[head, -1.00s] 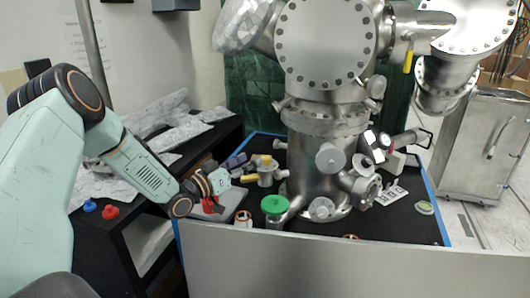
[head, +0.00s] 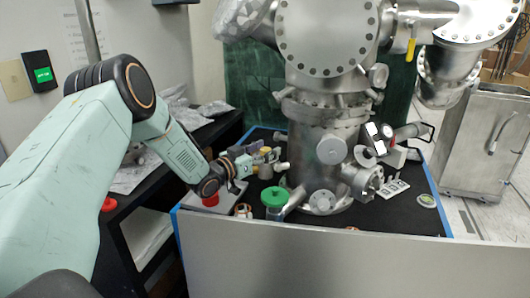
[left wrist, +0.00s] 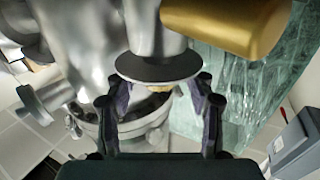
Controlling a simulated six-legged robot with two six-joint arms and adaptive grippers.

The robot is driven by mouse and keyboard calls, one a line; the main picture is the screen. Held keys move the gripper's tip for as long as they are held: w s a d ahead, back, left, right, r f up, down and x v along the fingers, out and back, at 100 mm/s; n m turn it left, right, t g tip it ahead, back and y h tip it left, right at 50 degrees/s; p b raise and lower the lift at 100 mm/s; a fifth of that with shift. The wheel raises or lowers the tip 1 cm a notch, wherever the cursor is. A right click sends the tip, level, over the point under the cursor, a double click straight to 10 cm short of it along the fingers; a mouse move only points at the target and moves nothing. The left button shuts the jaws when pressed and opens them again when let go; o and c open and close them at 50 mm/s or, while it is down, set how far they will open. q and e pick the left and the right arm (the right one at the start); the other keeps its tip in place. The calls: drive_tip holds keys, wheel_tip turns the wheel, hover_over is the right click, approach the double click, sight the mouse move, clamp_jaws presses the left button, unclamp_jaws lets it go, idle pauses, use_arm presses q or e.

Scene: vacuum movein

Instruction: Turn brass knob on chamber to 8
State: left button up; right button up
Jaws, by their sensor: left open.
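The steel chamber (head: 320,150) stands on the black bench top in the head view. A small valve with brass-coloured parts (head: 265,152) sits at its left side. My left gripper (head: 249,164) is at that valve and partly covers it. In the left wrist view a brass cylinder (left wrist: 228,25) is at the top, beside a grey disc (left wrist: 158,69). The open fingers of my left gripper (left wrist: 160,100) are on either side of the disc's lower edge, with nothing clearly gripped. No number markings are readable. My right gripper is not in view.
A green knob (head: 274,196) stands in front of my left gripper, with a copper-coloured ring (head: 243,210) beside it. A red knob (head: 108,204) lies on the side shelf at left. A grey panel (head: 330,262) lines the bench front.

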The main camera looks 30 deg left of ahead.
use_arm(q)
drive_tip(key=shift+w+d, duration=0.1)
drive_tip(key=shift+w, duration=0.05)
drive_tip(key=shift+c, duration=0.3)
clamp_jaws()
